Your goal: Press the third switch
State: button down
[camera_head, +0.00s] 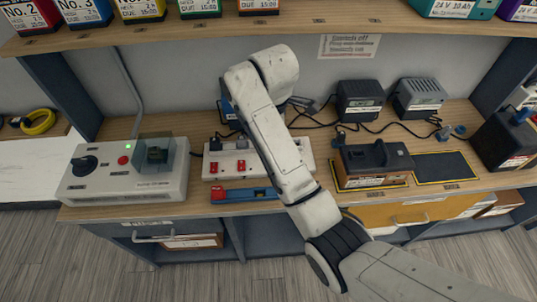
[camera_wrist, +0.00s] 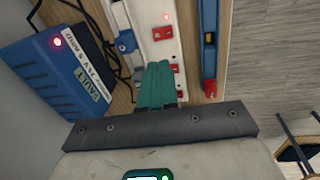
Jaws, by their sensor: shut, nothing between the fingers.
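A white power strip (camera_head: 229,165) with red switches lies on the wooden bench in the head view; my arm covers its middle. Two red switches (camera_head: 214,167) show left of the arm. In the wrist view the strip (camera_wrist: 146,14) runs away from me, with one red switch (camera_wrist: 163,33) beyond my fingertips and red parts of others (camera_wrist: 180,96) beside the fingers. My gripper (camera_wrist: 159,67) is shut and empty, its teal fingers over the strip. Contact cannot be told. My gripper is hidden in the head view.
A blue charger box (camera_wrist: 55,62) with a lit red lamp and cables stands beside the strip. A blue level (camera_head: 243,193) lies along its front. A grey control box (camera_head: 128,171) stands left, a dark charger dock (camera_head: 374,160) right. A shelf (camera_head: 340,22) hangs above.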

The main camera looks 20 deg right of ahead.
jog(key=shift+w+a+r, duration=0.1)
jog(key=shift+w+r, duration=0.25)
jog(key=shift+r, duration=0.1)
jog(key=shift+f, duration=0.1)
jog(key=f, duration=0.4)
jog(key=w+f, duration=0.1)
jog(key=f, duration=0.8)
jog(key=shift+w+d+f+b, duration=0.3)
jog(key=shift+f, duration=0.1)
jog(key=shift+w+f, duration=0.1)
jog(key=shift+f, duration=0.15)
jog(key=shift+s+r, duration=0.1)
jog(key=shift+s, duration=0.15)
jog(key=shift+s+a+r+p, duration=0.1)
jog(key=shift+s+a+p, duration=0.15)
jog(key=shift+s+p, duration=0.6)
